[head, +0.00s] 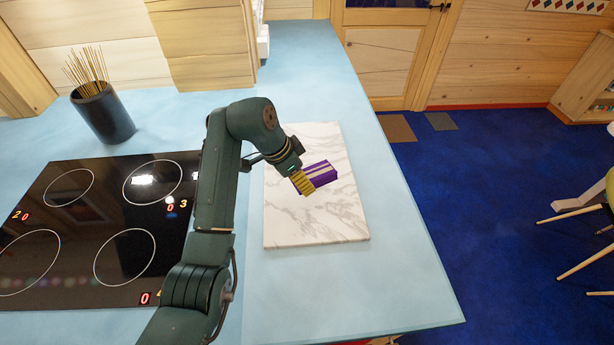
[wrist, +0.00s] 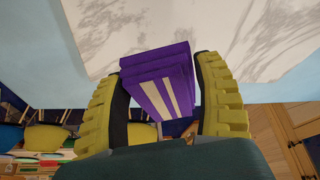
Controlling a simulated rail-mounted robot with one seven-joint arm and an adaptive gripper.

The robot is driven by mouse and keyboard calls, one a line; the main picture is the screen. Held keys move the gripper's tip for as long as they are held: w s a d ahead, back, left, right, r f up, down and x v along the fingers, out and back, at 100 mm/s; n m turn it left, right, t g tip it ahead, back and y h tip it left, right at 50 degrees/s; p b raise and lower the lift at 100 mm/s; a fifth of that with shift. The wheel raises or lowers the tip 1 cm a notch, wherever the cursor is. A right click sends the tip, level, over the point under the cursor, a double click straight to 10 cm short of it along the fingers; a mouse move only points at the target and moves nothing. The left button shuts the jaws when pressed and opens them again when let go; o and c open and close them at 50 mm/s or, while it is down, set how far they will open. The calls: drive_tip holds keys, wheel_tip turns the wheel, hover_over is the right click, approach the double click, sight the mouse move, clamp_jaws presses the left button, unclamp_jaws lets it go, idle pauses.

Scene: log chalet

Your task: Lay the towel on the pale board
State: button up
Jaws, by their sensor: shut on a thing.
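The towel (head: 321,172) is a folded purple bundle with pale stripes. It is over the middle of the pale board (head: 300,222), a white marble-patterned slab on the counter. My gripper (head: 304,181) is above the board and shut on the towel. In the wrist view the towel (wrist: 160,83) sits between the two yellow ribbed fingers of my gripper (wrist: 165,100), with the board (wrist: 95,35) beyond it. I cannot tell whether the towel touches the board.
A black cooktop (head: 95,225) with lit red digits lies left of the board. A dark pot of thin sticks (head: 104,115) stands behind it. The blue counter (head: 395,285) is clear in front and to the right of the board, ending at an edge above the blue floor.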

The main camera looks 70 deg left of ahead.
sight(305, 205)
wheel_tip(305, 205, down, 10)
drive_tip(key=shift+d+r+p, duration=0.1)
drive_tip(key=shift+r+p, duration=0.15)
drive_tip(key=shift+p, duration=0.5)
drive_tip(key=shift+f, duration=0.15)
drive_tip(key=o, duration=0.8)
drive_tip(key=b+v, duration=0.1)
drive_tip(key=v, duration=1.1)
drive_tip(key=shift+w, duration=0.1)
